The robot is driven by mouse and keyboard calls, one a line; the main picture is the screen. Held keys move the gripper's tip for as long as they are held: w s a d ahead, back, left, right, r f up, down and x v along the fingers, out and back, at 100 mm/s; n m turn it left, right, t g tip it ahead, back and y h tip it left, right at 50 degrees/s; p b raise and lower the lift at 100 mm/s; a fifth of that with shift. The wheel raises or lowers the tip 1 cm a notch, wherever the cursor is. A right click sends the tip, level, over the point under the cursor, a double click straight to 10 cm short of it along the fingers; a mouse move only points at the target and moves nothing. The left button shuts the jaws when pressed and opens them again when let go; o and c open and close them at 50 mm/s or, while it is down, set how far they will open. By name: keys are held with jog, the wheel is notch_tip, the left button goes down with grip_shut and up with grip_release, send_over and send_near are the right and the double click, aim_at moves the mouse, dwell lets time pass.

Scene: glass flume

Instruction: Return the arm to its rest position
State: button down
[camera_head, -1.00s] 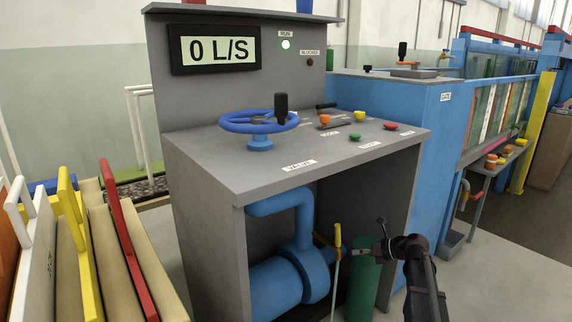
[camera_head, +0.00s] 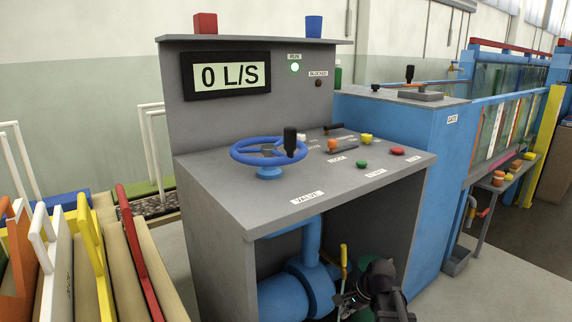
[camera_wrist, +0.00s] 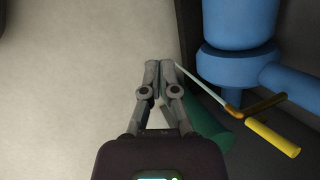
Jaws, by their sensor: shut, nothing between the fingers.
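My gripper (camera_wrist: 159,68) shows in the wrist view with its two fingers together and nothing between them, over pale floor at the edge of the dark space under the console. In the head view my gripper (camera_head: 341,302) is low at the front of the grey console (camera_head: 215,235), beside the blue pump pipework (camera_head: 285,298). The yellow-handled lever (camera_wrist: 272,137) lies to the right of the fingers in the wrist view, apart from them. A green cylinder (camera_wrist: 208,128) is partly hidden behind my gripper.
The console top carries a blue handwheel (camera_head: 262,150), a green button (camera_head: 361,164) and a red button (camera_head: 397,151). The display (camera_head: 226,75) reads 0 L/S and the RUN lamp (camera_head: 295,68) is lit green. Boards with coloured handles (camera_head: 95,250) stand at left.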

jog(key=s+r+n+g+h+p, duration=0.25)
jog(key=s+n+h+p, duration=0.2)
jog(key=s+n, duration=0.6)
notch_tip(320, 180, up, 38)
jog(key=w+n+p, duration=0.1)
jog(key=p, duration=3.6)
jog(key=shift+w+r+t+p, duration=0.25)
jog(key=shift+t+p, duration=0.05)
jog(key=shift+t, duration=0.15)
